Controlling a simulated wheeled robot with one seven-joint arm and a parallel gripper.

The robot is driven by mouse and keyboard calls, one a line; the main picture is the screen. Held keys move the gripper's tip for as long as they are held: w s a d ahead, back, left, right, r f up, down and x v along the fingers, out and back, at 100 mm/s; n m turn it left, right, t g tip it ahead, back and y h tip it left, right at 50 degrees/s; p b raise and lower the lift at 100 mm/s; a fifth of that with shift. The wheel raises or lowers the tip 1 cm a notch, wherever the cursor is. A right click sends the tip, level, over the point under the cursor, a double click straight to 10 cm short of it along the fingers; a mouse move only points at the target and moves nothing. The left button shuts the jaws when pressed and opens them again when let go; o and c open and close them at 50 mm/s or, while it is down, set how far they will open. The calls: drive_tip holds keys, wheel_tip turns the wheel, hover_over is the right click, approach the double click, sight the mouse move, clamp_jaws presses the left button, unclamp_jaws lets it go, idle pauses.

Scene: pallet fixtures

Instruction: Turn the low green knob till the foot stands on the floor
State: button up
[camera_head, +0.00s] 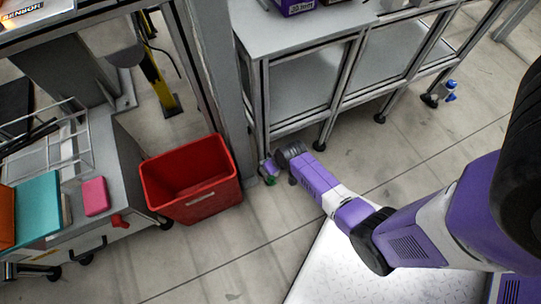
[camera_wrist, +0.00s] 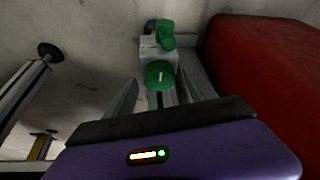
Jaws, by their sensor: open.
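The low green knob (camera_wrist: 159,74) shows in the wrist view as a round green face with a pale line on it. It is in front of a grey block, and a second green part (camera_wrist: 166,33) is above it in the picture. My gripper (camera_wrist: 158,91) is open, with one finger on each side below the knob's face; I cannot tell whether they touch it. In the head view a bit of green (camera_head: 271,181) shows low by the table leg, next to my gripper's end. The foot under this knob cannot be made out in either view.
A red bin (camera_head: 165,199) stands close on the left in the head view; it fills the right side of the wrist view (camera_wrist: 270,75). The grey table (camera_head: 290,38) stands above on several legs. A cart with a pink box (camera_head: 95,196) is at far left.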

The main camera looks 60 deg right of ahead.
drive_tip(key=shift+w+d+f, duration=0.1)
drive_tip(key=shift+w+f, duration=0.05)
drive_tip(key=shift+f, duration=0.3)
drive_tip(key=shift+c, duration=0.4)
drive_tip(key=c, duration=1.3)
drive_tip(key=shift+r, duration=0.1)
drive_tip(key=shift+m, duration=0.3)
drive_tip(key=shift+m+h+p, duration=0.3)
drive_tip(key=shift+m+p, duration=0.5)
drive_tip(key=shift+p, duration=0.1)
drive_tip(key=shift+w+a+m+g+h+p, duration=0.1)
drive_tip(key=shift+m+g+h+p, duration=0.2)
drive_tip(key=shift+m, duration=0.7)
drive_tip(key=shift+a+m+g+h+p, duration=0.1)
drive_tip(key=shift+m+g+h, duration=0.25)
drive_tip(key=shift+m, duration=0.65)
